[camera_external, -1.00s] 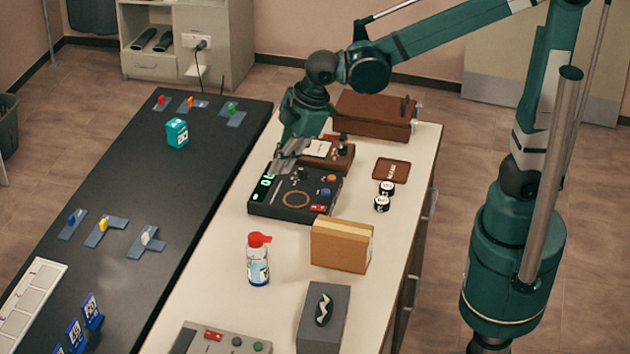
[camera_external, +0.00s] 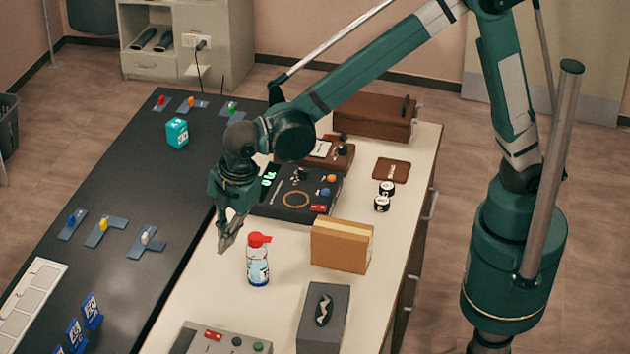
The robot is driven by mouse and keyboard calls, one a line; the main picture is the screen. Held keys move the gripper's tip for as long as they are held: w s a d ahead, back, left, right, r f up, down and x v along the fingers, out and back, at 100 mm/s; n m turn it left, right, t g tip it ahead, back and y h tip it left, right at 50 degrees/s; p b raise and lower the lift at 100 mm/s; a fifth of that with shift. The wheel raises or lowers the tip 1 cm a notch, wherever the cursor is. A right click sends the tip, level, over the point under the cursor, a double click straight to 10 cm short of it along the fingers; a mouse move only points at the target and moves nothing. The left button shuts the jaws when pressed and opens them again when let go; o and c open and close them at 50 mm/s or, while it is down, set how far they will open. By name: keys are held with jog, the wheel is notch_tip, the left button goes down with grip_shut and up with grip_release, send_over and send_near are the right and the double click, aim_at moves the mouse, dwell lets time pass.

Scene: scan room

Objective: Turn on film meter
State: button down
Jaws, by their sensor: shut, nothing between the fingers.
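No readable label marks the film meter. A black instrument (camera_external: 318,187) with lit green digits, an orange ring, knobs and a red switch (camera_external: 318,208) lies on the pale counter and may be it. My arm hides part of its left end. A brown box with a white dial (camera_external: 338,158) and dark knobs stands behind it, partly hidden by my arm. My gripper (camera_external: 226,243) is shut and empty. It points down over the counter's left part, in front of the black instrument and left of the red-capped bottle (camera_external: 258,262).
A tan block (camera_external: 341,247), a grey box (camera_external: 323,318) and a grey panel with a red switch (camera_external: 213,335) stand toward the front. Dark jars (camera_external: 382,203) and a brown pad (camera_external: 391,169) lie right. The black bench (camera_external: 150,195) adjoins on the left.

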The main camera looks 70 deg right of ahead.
aim_at(208, 333)
jog(key=a+f+n, duration=0.2)
jog(key=a+f, duration=0.5)
jog(key=a, duration=0.4)
jog(key=shift+n+g+p, duration=0.4)
jog(key=shift+a+f, duration=0.1)
jog(key=f, duration=0.4)
jog(key=w+f, duration=0.1)
jog(key=f, duration=0.4)
jog(key=w+f, duration=0.1)
jog(key=f, duration=0.3)
jog(key=shift+f, duration=0.3)
jog(key=shift+w+f+g+b, duration=0.2)
jog(key=shift+f+g+b, duration=0.4)
jog(key=shift+b, duration=0.6)
jog(key=shift+w, duration=0.1)
jog(key=shift+w+b, duration=0.15)
jog(key=shift+b, duration=0.25)
